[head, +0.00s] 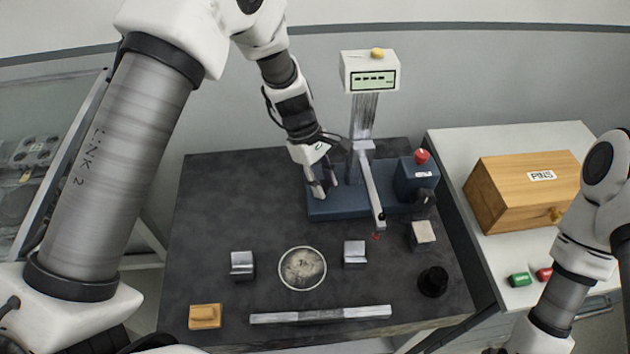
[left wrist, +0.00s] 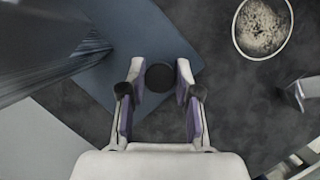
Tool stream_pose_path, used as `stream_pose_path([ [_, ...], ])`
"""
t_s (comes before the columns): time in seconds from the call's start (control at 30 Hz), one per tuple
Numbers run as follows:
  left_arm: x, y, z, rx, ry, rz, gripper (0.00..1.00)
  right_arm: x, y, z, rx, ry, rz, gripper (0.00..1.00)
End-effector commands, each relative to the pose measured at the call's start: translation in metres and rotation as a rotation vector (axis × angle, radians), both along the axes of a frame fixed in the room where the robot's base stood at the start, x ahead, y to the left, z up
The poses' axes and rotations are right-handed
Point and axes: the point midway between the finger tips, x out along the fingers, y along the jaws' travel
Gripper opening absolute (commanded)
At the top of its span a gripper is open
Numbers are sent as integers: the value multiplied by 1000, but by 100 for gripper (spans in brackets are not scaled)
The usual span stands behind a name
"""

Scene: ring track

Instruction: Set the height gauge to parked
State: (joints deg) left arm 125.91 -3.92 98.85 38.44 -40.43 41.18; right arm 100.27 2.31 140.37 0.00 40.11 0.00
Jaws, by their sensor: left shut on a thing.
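The height gauge has a blue base (head: 345,206), an upright metal column (head: 363,118) and a display head (head: 370,74) with a green screen whose text is too small to read. A slanted measuring arm (head: 371,190) reaches from the column down to a red tip near the table. My left gripper (head: 323,186) is at the left end of the base. In the left wrist view, its fingers (left wrist: 160,85) are closed on a round black knob (left wrist: 160,77) above the blue base. That knob is hidden in the head view. My right gripper is out of view.
A blue box with a red button (head: 421,156) stands right of the column. On the dark table (head: 225,205) are a round disc (head: 302,268), metal blocks (head: 242,264), a long bar (head: 320,315) and a black cylinder (head: 433,281). A wooden PINS box (head: 510,195) stands at right.

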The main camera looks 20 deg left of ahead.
Motion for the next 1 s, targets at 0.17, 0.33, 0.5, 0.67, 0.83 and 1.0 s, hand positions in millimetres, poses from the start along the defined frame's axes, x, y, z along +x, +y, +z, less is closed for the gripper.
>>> stream_pose_path([
  [0.17, 0, -1, -1, -1, 1, 3, 57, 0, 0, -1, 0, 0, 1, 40],
  [0.33, 0, -1, -1, -1, 0, 2, 57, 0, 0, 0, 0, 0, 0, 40],
  [0.5, 1, 1, 3, -2, -2, 2, 57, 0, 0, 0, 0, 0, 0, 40],
  [0.67, 6, 9, 26, -3, -5, 3, 57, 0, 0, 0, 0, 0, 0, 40],
  [0.83, 12, 24, 67, -3, -5, 2, 57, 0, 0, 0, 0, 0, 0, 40],
  [1.0, 17, 36, 99, -2, -2, 2, 57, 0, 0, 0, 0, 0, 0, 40],
])
